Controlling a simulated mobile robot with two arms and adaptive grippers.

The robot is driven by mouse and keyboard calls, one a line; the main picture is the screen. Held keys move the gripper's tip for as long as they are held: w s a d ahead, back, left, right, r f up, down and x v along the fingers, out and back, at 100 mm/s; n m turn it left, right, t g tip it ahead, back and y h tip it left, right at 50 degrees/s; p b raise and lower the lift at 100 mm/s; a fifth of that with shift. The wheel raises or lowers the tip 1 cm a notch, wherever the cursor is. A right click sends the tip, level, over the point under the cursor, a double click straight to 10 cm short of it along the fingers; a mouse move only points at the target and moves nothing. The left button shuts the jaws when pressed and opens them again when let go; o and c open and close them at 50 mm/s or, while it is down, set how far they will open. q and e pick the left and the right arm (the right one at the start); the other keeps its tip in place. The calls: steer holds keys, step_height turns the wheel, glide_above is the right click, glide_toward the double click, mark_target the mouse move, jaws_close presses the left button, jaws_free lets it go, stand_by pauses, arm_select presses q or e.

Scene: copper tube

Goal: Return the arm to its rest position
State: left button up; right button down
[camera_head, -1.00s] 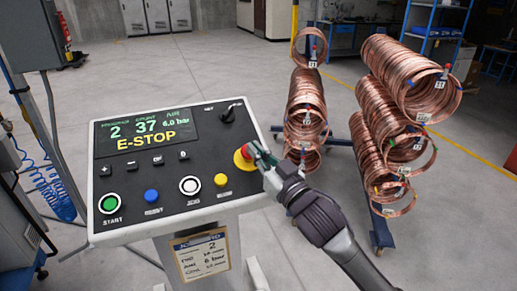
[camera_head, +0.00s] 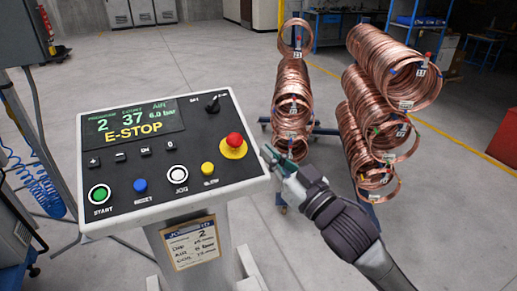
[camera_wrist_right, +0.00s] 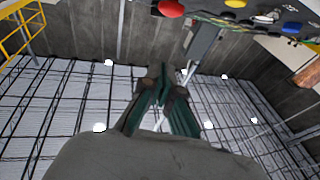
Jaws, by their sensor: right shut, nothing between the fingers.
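My right gripper (camera_head: 268,155) is just off the right edge of the control panel (camera_head: 215,182), shut and empty. Its arm reaches in from the lower right. In the right wrist view its green-padded fingers (camera_wrist_right: 161,84) are together, with nothing between them. The red emergency stop button (camera_head: 233,140) on its yellow base is uncovered, to the upper left of the gripper. It also shows in the right wrist view as a red knob (camera_wrist_right: 171,8). The panel screen reads "E-STOP". My left gripper is not in view.
Copper coils hang on racks at the right, one stack (camera_head: 293,95) behind the gripper and a larger one (camera_head: 385,75) farther right. A paper tag (camera_head: 193,243) hangs on the panel's pedestal. Grey floor (camera_head: 460,200) is open at the right.

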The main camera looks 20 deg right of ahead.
steer(key=shift+s+d, duration=0.1)
steer(key=shift+s, duration=0.3)
steer(key=shift+s, duration=0.1)
